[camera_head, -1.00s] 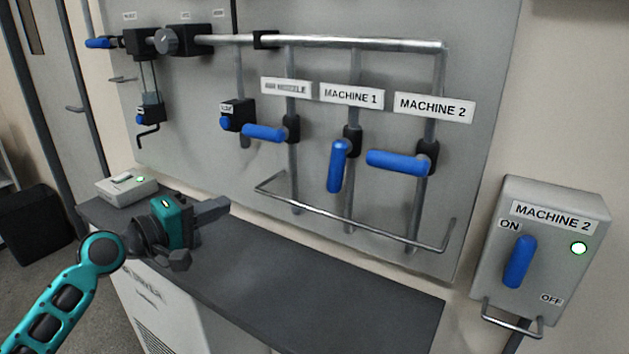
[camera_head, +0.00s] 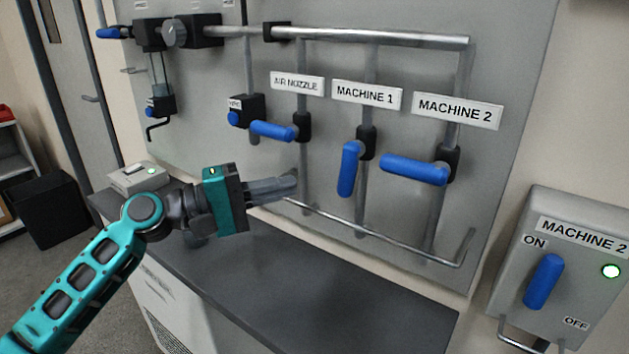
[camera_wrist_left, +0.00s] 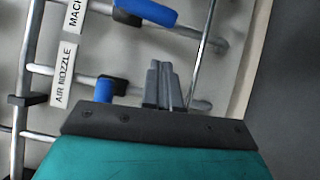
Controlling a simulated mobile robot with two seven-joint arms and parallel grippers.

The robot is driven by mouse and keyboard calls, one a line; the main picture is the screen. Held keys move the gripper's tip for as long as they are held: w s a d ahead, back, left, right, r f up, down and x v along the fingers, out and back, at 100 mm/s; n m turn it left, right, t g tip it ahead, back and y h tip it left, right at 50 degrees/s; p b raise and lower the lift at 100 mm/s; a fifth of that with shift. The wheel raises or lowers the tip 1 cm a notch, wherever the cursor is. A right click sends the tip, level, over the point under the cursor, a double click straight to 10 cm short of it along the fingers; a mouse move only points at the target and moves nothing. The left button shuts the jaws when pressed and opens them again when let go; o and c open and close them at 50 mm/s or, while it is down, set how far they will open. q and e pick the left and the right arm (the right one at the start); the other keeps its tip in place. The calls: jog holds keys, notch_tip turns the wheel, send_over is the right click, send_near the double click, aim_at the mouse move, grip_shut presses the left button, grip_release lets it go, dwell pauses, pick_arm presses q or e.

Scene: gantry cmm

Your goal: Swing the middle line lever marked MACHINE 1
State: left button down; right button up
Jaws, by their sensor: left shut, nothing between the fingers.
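The blue MACHINE 1 lever (camera_head: 350,168) hangs down, slightly tilted, from its black valve (camera_head: 366,143), under the MACHINE 1 label (camera_head: 366,95). It is the middle of three line levers. My left gripper (camera_head: 293,183) is shut and empty, in front of the panel, left of and slightly below this lever, apart from it. In the left wrist view the shut fingers (camera_wrist_left: 164,85) point toward the panel, and a blue lever (camera_wrist_left: 148,12) shows beyond them. My right gripper is not in view.
The AIR NOZZLE lever (camera_head: 273,130) and MACHINE 2 lever (camera_head: 414,169) lie sideways on either side. A metal guard rail (camera_head: 375,235) runs below the levers. A MACHINE 2 switch box (camera_head: 575,270) is at the right. The dark counter top (camera_head: 330,300) is clear.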

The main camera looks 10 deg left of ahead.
aim_at(349, 169)
pick_arm(q)
jog(key=d+p, duration=0.1)
jog(key=d, duration=0.4)
jog(key=shift+w+d+r+p, duration=0.2)
jog(key=shift+d+p, duration=0.15)
jog(key=shift+s+d+f+n+t+h+b, duration=0.15)
jog(key=shift+s+d+n+t+h+b, duration=0.25)
jog(key=shift+d+n, duration=0.3)
